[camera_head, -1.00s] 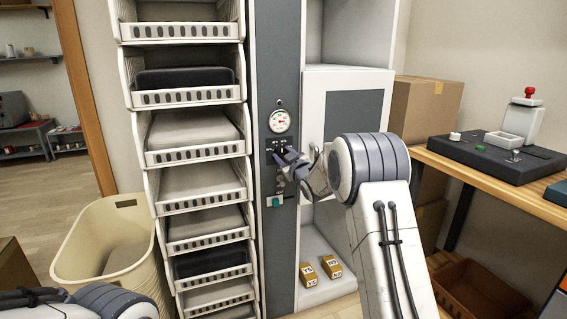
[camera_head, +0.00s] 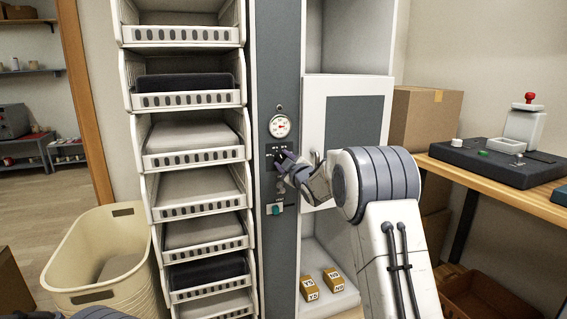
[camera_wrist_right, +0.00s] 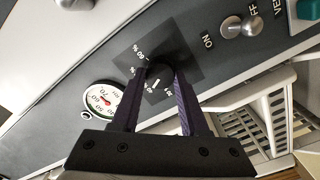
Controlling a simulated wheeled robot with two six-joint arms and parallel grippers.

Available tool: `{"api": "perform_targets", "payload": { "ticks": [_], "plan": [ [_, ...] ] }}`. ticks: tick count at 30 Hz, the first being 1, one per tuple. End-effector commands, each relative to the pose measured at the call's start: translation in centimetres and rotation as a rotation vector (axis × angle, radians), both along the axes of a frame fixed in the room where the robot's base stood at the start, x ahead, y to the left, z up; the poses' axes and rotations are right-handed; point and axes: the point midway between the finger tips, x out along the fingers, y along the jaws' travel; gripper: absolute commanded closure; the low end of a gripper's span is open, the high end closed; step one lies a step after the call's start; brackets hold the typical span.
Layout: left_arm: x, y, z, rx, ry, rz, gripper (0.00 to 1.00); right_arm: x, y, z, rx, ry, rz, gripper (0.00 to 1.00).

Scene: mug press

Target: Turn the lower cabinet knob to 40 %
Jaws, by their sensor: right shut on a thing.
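The dark lower cabinet knob (camera_wrist_right: 158,75) sits on a black plate with white percent marks on the grey cabinet panel. My right gripper (camera_wrist_right: 161,72) is shut on it, one dark purple finger on each side. The fingers hide part of the knob and the scale, so I cannot read its setting. In the head view my right gripper (camera_head: 283,160) reaches the panel from the right, below the round gauge (camera_head: 280,126), and hides the knob. The gauge also shows in the wrist view (camera_wrist_right: 103,99). My left gripper is not in view.
A metal toggle (camera_wrist_right: 240,27) marked ON and OFF and a green button (camera_head: 275,210) are on the panel. A white door (camera_head: 313,100) is close to my right arm. Shelves of white bins (camera_head: 195,156) stand left, a wooden bench (camera_head: 500,185) right.

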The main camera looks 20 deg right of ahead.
Motion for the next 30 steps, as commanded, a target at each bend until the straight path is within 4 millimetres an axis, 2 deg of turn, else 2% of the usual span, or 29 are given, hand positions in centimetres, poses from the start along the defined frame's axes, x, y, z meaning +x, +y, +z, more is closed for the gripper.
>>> {"api": "perform_targets", "payload": {
  "ticks": [7,8,9,10,22,26,30],
  "plan": [
    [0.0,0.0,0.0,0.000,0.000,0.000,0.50,0.0,0.0,-0.1,0.000,0.004,0.000,1.00],
    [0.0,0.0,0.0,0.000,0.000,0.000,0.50,0.0,0.0,-0.1,0.001,0.004,0.000,0.44],
    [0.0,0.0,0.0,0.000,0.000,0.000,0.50,0.0,0.0,-0.1,0.001,0.004,0.000,0.29],
    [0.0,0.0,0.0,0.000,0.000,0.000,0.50,0.0,0.0,-0.1,0.001,0.003,0.001,0.26],
    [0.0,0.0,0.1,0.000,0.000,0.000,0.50,-0.5,0.0,0.0,0.001,0.001,0.000,0.26],
    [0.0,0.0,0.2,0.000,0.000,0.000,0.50,-2.1,-0.1,0.1,0.002,0.001,-0.002,0.26],
    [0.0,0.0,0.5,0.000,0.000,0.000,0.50,-4.7,-0.2,0.1,0.002,0.002,-0.001,0.26]
  ]
}}
